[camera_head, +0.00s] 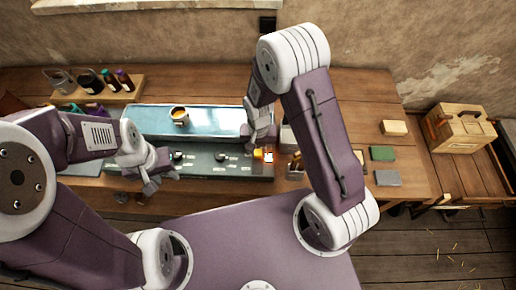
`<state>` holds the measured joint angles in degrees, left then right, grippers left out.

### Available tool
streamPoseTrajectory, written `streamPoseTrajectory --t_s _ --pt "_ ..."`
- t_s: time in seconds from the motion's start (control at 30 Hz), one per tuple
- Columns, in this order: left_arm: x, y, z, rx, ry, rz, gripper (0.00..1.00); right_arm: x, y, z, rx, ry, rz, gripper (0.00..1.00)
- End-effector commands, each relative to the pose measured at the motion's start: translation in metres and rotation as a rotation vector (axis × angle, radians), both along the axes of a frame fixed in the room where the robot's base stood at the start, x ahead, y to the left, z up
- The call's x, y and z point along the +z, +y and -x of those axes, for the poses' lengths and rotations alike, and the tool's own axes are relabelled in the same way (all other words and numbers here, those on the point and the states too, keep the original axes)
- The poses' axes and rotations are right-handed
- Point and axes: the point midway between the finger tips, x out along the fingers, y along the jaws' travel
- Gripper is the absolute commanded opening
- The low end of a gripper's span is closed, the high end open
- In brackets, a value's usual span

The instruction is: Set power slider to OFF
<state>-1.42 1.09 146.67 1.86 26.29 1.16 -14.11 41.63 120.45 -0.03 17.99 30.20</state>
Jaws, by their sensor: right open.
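The machine (215,128) has a pale blue top and a dark green-grey front panel (200,170) with small black knobs and pale labels. At the panel's right end is a small orange part (258,154), with a small white-and-red part (269,157) beside it. Which of these is the power slider, and its setting, is too small to tell. My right gripper (257,143) is open and points down just above the orange part; I cannot tell if they touch. My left gripper (156,184) hangs by the panel's left end, apart from the orange part; its jaws are unclear.
A wooden rack (110,95) with bottles is at the back left. Sanding-type blocks (382,153) lie on the bench's right. A wooden box (459,127) stands further right. My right arm hides part of the bench.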

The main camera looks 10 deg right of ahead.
Motion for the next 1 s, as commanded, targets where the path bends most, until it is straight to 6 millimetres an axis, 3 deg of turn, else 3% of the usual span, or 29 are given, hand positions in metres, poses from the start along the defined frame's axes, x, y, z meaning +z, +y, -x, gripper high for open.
streamPoseTrajectory --t_s 0.33,0.5,0.53,1.0 --pt "0.0009 0.0000 0.0000 0.000 0.000 0.000 0.36 -0.0086 0.0001 -0.0001 0.000 -0.001 -0.001 0.49" --pt "0.0009 0.0000 0.0000 0.000 0.000 0.000 0.36 -0.0084 0.0001 -0.0001 0.000 -0.001 -0.001 0.02" --pt "0.0009 0.0000 0.0000 0.000 0.000 0.000 0.36 -0.0084 0.0001 -0.0001 0.000 -0.001 -0.001 0.00" --pt "0.0009 0.0000 0.0000 0.000 0.000 0.000 0.36 -0.0080 0.0000 -0.0003 0.000 -0.002 0.000 0.00"
